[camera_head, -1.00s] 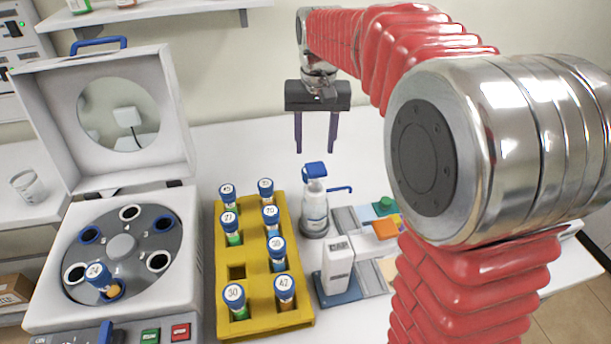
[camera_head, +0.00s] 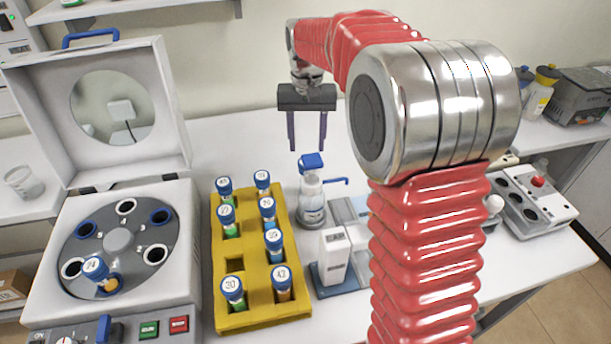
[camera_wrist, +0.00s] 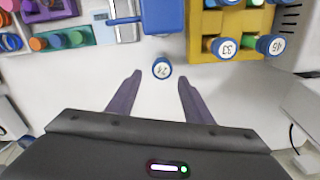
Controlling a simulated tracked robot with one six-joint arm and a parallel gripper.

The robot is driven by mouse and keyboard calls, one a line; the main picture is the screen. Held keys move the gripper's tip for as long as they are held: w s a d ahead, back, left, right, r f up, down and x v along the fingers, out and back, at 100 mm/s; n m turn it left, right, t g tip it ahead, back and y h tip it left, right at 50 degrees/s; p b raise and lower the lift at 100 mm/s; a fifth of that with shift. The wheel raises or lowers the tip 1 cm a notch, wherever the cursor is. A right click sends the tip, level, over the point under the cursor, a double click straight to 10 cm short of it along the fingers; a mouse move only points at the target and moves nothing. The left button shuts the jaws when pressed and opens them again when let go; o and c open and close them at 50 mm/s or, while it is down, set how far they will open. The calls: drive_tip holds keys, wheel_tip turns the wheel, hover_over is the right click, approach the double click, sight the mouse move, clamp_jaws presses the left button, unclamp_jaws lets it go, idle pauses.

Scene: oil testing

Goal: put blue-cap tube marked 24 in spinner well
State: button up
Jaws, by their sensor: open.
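A blue-cap tube (camera_head: 95,269) stands in a front well of the spinner rotor (camera_head: 118,241); its label reads 24 or 74. In the wrist view another blue-cap tube (camera_wrist: 162,68), its label looking like 24, shows just beyond and between my fingertips, not gripped. I cannot make it out in the head view, where the wash bottle may hide it. My gripper (camera_head: 307,146) is open and empty, pointing down above the bench behind the wash bottle (camera_head: 312,202). It also shows in the wrist view (camera_wrist: 158,78). The rotor's other visible wells look empty.
The yellow rack (camera_head: 235,318) holds several blue-cap tubes and has one empty hole. The spinner's lid (camera_head: 165,110) stands open. A device with round wells (camera_head: 530,200) is at the right. The bench behind the rack is clear.

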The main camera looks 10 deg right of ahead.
wheel_tip(320, 180, down, 6)
idle(0.4)
drive_tip(key=shift+f, duration=0.1)
drive_tip(key=shift+a+f, duration=0.2)
drive_tip(key=shift+f, duration=2.3)
drive_tip(key=shift+c, duration=0.5)
drive_tip(key=c, duration=1)
drive_tip(key=shift+r, duration=0.1)
wheel_tip(320, 180, up, 10)
drive_tip(key=shift+f, duration=0.1)
